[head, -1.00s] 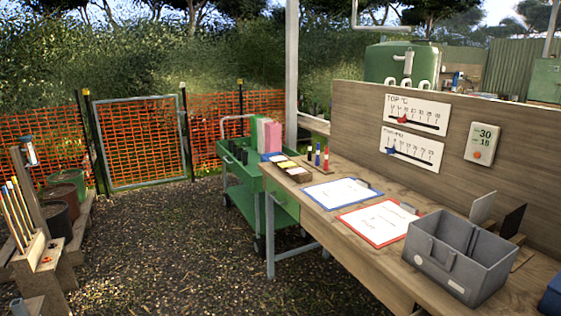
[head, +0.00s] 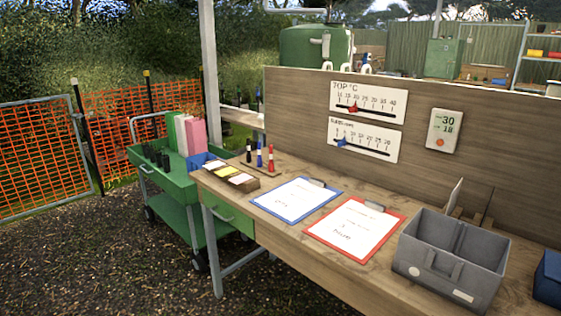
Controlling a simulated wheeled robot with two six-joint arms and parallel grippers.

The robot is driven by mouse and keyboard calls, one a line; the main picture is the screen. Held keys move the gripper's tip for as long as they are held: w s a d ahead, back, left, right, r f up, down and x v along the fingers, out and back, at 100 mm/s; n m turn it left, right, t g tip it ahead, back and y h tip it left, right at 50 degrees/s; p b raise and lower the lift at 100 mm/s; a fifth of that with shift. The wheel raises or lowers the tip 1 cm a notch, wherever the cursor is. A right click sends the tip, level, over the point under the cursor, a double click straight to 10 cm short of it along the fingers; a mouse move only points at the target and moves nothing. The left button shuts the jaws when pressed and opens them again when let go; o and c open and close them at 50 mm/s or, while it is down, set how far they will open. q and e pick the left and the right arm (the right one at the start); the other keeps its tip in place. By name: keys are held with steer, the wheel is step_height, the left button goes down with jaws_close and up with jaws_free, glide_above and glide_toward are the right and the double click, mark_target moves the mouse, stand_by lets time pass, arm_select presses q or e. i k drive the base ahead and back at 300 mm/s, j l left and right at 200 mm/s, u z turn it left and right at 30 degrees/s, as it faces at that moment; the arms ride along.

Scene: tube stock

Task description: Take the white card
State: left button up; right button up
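A small wooden tray (head: 232,179) at the left end of the workbench holds a row of small cards. A white card (head: 214,165) lies at its left, a yellow card (head: 228,172) in the middle, and another pale card (head: 241,179) at its right. A separate upright white panel (head: 455,196) stands behind the grey bin, seen at a slant; I cannot tell whether it is a card. Neither of my grippers is in view.
The wooden workbench (head: 275,227) also carries a blue clipboard (head: 296,200), a red clipboard (head: 354,229), upright markers (head: 259,154) and a two-compartment grey bin (head: 450,262). A green cart (head: 172,184) stands at the bench's left end. Open ground lies in front.

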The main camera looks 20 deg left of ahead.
mark_target(212, 166)
steer(key=i+j+z, duration=0.2)
steer(key=j, duration=0.45)
steer(key=i+j+z, duration=0.1)
steer(key=j+z, duration=0.15)
steer(key=j, duration=0.45)
steer(key=i+j+z, duration=0.2)
steer(key=j, duration=0.5)
steer(key=k+j+z, duration=0.1)
steer(key=j+z, duration=0.15)
steer(key=j, duration=0.45)
steer(key=j+z, duration=0.2)
steer(key=j, duration=0.5)
steer(key=k+j+z, duration=0.1)
steer(key=j+z, duration=0.15)
steer(key=j, duration=0.45)
steer(key=k+j+z, duration=0.2)
steer(key=j, duration=0.5)
